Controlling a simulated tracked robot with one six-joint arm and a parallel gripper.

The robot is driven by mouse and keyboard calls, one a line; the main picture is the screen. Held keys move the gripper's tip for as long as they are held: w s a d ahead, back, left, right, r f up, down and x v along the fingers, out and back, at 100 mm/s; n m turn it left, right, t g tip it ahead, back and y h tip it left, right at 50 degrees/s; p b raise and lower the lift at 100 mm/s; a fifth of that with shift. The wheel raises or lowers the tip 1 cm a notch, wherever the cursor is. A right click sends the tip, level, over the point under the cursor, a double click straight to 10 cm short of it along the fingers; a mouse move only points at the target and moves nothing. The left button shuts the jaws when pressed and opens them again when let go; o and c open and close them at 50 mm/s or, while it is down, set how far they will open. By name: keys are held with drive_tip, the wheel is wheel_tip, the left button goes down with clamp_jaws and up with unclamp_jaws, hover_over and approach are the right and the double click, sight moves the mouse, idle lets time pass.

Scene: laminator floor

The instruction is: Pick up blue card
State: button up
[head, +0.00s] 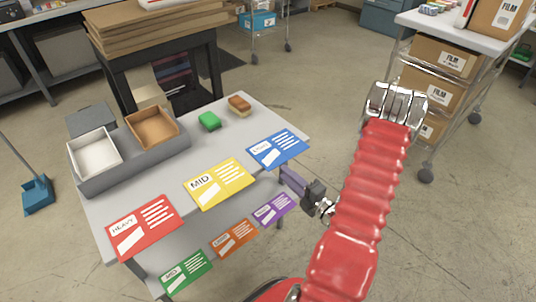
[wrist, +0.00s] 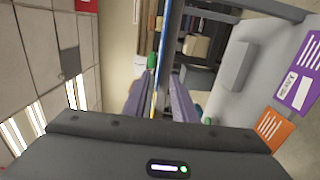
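The blue card (head: 278,149) lies flat at the right front corner of the grey table (head: 200,160), with white print on it. In the head view my gripper (head: 284,170) is just in front of the card's near edge, its purple fingers pointing toward the table. In the wrist view the two fingers (wrist: 155,88) are apart with nothing clamped. A thin blue strip (wrist: 164,55), which looks like the card seen edge-on, runs up between them. Whether a finger touches the card or table cannot be told.
The yellow card (head: 219,183) and red card (head: 145,227) lie along the same edge. Purple (head: 273,209), orange (head: 235,238) and green (head: 185,273) cards are below it. A green block (head: 209,121), a brown-topped block (head: 239,106) and a bin tray (head: 130,160) are behind. A film rack stands right.

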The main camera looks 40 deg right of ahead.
sight(271, 162)
drive_tip(key=w, duration=0.4)
drive_tip(key=shift+w, duration=0.35)
drive_tip(key=shift+c, duration=0.6)
clamp_jaws()
